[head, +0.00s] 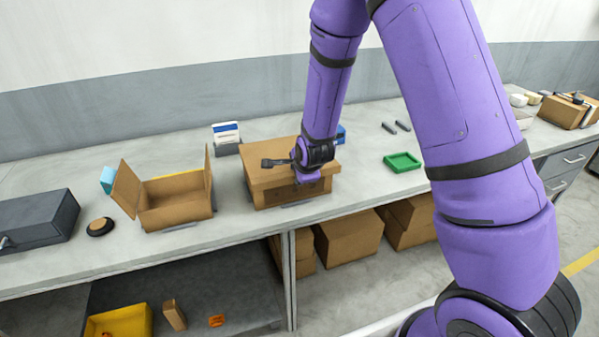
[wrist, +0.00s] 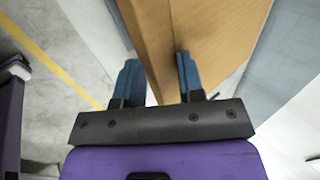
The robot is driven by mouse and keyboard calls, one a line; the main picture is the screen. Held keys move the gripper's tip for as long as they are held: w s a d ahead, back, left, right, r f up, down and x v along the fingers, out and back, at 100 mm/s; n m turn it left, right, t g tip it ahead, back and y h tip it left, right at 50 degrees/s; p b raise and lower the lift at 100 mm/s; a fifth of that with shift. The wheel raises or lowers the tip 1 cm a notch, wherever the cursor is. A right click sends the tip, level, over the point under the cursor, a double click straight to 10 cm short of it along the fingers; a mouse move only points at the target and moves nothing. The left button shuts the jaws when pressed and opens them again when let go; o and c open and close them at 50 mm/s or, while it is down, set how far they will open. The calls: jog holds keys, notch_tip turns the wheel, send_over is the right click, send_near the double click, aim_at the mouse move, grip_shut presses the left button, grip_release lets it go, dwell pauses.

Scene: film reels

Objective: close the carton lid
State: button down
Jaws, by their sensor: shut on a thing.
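The brown cardboard carton (head: 290,200) stands near the middle of the bench. Its lid (head: 262,150) lies over the top and looks nearly level; whether it is fully down I cannot tell. My gripper is at the carton's front right, with its fingers hidden in the head view. In the wrist view, the two blue fingers of my gripper (wrist: 157,82) are apart, with a cardboard edge (wrist: 150,30) between them. They are shut on what looks like the lid's edge; the exact contact is unclear.
An open carton (head: 178,190) with raised flaps stands to the left, beside a black round item (head: 100,226) and a dark grey box (head: 38,221). A green tray (head: 402,162) lies to the right. Bench is clear between the two cartons.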

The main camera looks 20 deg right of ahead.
jog(key=c, duration=0.8)
grip_release()
jog(key=v, duration=1)
jog(key=shift+s+r, duration=0.25)
jog(key=shift+r, duration=0.05)
jog(key=s+d+r+n+g+y, duration=0.1)
jog(key=s+r+n, duration=0.4)
jog(key=r, duration=0.3)
jog(key=s+d+r+n, duration=0.2)
jog(key=s+r+n, duration=0.2)
jog(key=s+r, duration=0.3)
jog(key=s+d+r+n, duration=0.1)
jog(key=s+r+n, duration=0.1)
jog(key=s, duration=0.3)
jog(key=s+d+r+n, duration=0.1)
jog(key=s+r+n, duration=0.2)
jog(key=s+n, duration=0.1)
jog(key=s+d+r+n+h, duration=0.1)
jog(key=s+r+n, duration=0.2)
jog(key=s, duration=0.3)
jog(key=shift+s+d+r+g, duration=0.2)
jog(key=shift+d+r+g, duration=0.1)
jog(key=shift+g, duration=0.1)
